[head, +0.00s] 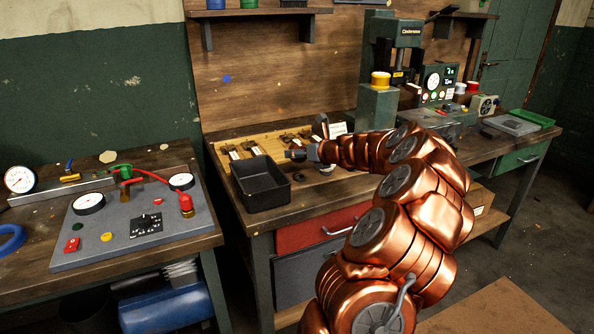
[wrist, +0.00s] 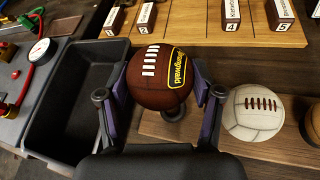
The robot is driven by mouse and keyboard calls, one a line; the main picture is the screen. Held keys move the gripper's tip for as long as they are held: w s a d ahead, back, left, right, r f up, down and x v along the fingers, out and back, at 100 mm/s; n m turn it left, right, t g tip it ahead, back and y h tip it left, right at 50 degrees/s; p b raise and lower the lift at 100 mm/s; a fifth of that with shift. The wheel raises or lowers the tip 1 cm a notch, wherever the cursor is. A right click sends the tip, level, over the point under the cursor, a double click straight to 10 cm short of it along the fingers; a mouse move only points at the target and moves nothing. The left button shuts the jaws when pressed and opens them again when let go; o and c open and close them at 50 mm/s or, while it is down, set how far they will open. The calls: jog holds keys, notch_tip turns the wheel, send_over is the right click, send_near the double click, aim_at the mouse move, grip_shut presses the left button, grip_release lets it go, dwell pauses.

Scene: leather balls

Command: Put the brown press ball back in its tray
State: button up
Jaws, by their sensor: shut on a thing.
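The brown ball (wrist: 158,72), with white laces and a yellow label, sits between the two purple-padded fingers of my gripper (wrist: 158,92) in the wrist view. The fingers are shut on it from both sides. A black open tray (wrist: 42,135) lies just left of the gripper and looks empty. In the head view the tray (head: 262,204) stands at the left end of the wooden bench, and my gripper (head: 300,154) is just beyond its back right corner. I cannot make out the held ball in the head view.
A white laced ball (wrist: 252,112) and a tan ball (wrist: 314,122) stand right of my gripper. A wooden board (wrist: 210,32) with numbered blocks lies behind. A gauge panel (head: 135,235) is on the left table; a green press (head: 378,105) stands farther right.

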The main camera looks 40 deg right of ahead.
jog(key=shift+f, duration=2.25)
jog(key=shift+f, duration=0.2)
jog(key=o, duration=1.1)
jog(key=shift+c, duration=0.2)
